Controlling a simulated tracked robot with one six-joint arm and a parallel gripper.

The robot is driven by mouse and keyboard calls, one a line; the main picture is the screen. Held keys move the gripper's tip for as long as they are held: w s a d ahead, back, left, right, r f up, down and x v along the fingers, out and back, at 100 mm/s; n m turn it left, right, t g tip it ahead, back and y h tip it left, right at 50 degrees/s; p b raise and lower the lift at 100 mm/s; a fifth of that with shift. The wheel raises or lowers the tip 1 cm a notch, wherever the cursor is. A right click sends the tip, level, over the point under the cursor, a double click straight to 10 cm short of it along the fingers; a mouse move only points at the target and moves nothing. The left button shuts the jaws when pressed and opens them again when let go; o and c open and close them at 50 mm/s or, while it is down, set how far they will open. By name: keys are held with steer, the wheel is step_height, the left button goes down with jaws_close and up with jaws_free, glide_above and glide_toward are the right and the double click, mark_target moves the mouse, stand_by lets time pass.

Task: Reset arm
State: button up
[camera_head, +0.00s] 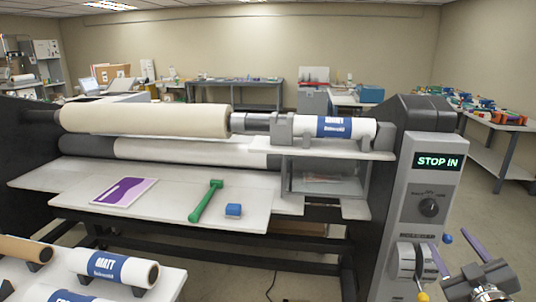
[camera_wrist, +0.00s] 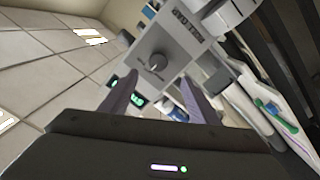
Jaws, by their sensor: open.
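My gripper (camera_head: 459,249) is at the lower right of the head view, in front of the laminator's control panel. Its two purple-grey fingers are apart with nothing between them. In the wrist view my gripper (camera_wrist: 158,98) shows both fingers spread, with the tilted control panel (camera_wrist: 165,55) beyond them.
The laminator's feed table (camera_head: 170,200) holds a purple-and-white sheet (camera_head: 124,192), a green tool (camera_head: 206,201) and a blue block (camera_head: 233,210). A white roll labelled MATT (camera_head: 115,268) lies front left. A table with coloured items (camera_head: 490,160) stands at right. Floor (camera_head: 490,215) shows right of the panel.

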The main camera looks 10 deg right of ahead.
steer(key=w+a+f+m+g, duration=0.1)
steer(key=a+m+g, duration=0.4)
steer(key=a, duration=0.9)
steer(key=s+a+f+g+y, duration=0.2)
steer(key=s+a, duration=0.4)
steer(key=a, duration=0.4)
steer(key=s+a+f+n+g+y, duration=0.1)
steer(key=s+a+g+y, duration=0.2)
steer(key=s+a, duration=0.4)
steer(key=a+g, duration=0.1)
steer(key=a, duration=0.1)
steer(key=shift+a+f+n, duration=0.3)
steer(key=shift+a+f, duration=0.05)
steer(key=shift+f, duration=0.05)
steer(key=shift+s, duration=0.1)
